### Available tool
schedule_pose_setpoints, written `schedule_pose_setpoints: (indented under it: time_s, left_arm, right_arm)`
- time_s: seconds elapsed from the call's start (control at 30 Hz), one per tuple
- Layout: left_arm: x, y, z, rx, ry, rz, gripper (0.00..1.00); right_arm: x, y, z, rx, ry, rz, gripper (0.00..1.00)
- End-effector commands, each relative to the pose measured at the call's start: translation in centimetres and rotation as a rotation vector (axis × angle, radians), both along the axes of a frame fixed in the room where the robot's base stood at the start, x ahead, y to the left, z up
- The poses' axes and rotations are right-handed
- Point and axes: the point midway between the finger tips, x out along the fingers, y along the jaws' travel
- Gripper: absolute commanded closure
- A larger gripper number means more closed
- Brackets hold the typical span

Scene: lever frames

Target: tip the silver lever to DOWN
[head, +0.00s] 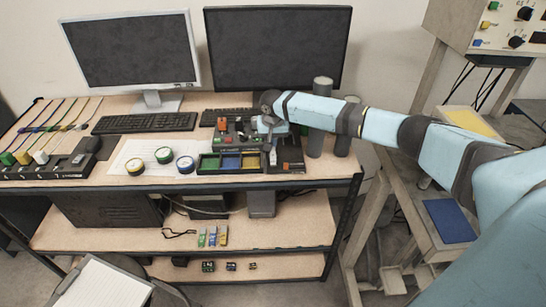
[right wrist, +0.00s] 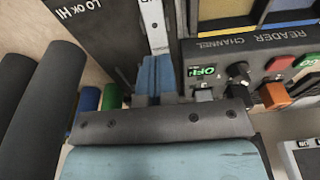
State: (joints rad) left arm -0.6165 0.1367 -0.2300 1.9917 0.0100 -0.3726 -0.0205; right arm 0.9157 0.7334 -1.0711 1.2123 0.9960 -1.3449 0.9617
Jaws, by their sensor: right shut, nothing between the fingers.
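A narrow pale silver strip (right wrist: 153,25), which looks like the silver lever, is at the top of the right wrist view, beside a dark panel marked LO OK HI (right wrist: 95,25). In the head view it is a small grey upright piece (head: 272,156) at the right of the console. My right gripper (right wrist: 155,62) is shut and empty, its blue fingers close to the strip's lower end; I cannot tell if they touch. In the head view the right gripper (head: 268,128) hangs over the console. No DOWN mark is readable. My left gripper is out of view.
The console (right wrist: 250,45) marked READER CHANNEL has a black knob (right wrist: 238,75), an orange switch (right wrist: 274,95) and a green button (right wrist: 307,60). Grey cylinders (head: 322,90) stand close to my right arm. Keyboards, monitors and round tape-like rolls (head: 164,155) share the table.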

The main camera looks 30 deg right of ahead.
Motion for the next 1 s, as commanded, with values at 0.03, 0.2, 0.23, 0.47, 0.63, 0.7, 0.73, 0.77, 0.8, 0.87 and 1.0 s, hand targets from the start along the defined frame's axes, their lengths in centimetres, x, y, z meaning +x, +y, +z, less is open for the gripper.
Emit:
schedule_pose_setpoints:
  time_s: [0.03, 0.2, 0.23, 0.47, 0.63, 0.7, 0.73, 0.77, 0.8, 0.87, 1.0]
  left_arm:
    - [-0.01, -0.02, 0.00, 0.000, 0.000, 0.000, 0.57]
    - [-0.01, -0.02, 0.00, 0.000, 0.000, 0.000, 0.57]
    - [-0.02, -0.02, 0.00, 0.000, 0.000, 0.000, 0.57]
    - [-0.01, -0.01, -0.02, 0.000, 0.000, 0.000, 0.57]
    - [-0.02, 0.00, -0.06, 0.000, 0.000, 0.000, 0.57]
    - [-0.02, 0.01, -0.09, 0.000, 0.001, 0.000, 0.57]
    - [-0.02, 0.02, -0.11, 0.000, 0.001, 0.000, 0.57]
    - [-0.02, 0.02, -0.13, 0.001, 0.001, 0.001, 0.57]
    - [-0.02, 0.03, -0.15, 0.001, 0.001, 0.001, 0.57]
    - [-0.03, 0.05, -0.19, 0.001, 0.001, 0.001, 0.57]
    - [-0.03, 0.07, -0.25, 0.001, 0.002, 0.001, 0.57]
  right_arm:
    - [0.00, 0.00, 0.00, 0.000, 0.000, 0.000, 1.00]
    - [-0.01, -0.01, 0.00, 0.000, 0.000, 0.000, 1.00]
    - [-0.01, -0.01, 0.00, 0.000, 0.000, 0.000, 1.00]
    - [0.00, 0.00, 0.00, 0.000, 0.000, 0.000, 1.00]
    - [-0.01, 0.00, -0.14, 0.000, 0.000, 0.000, 1.00]
    - [0.00, 0.00, -0.24, 0.000, 0.000, 0.000, 1.00]
    - [-0.01, 0.00, -0.28, 0.000, 0.000, 0.000, 1.00]
    - [0.00, 0.00, -0.33, 0.000, 0.000, 0.000, 1.00]
    - [-0.01, -0.01, -0.39, 0.000, 0.000, 0.000, 1.00]
    - [0.00, -0.01, -0.49, 0.000, 0.000, 0.000, 1.00]
    - [-0.01, -0.01, -0.71, 0.000, 0.000, 0.000, 1.00]
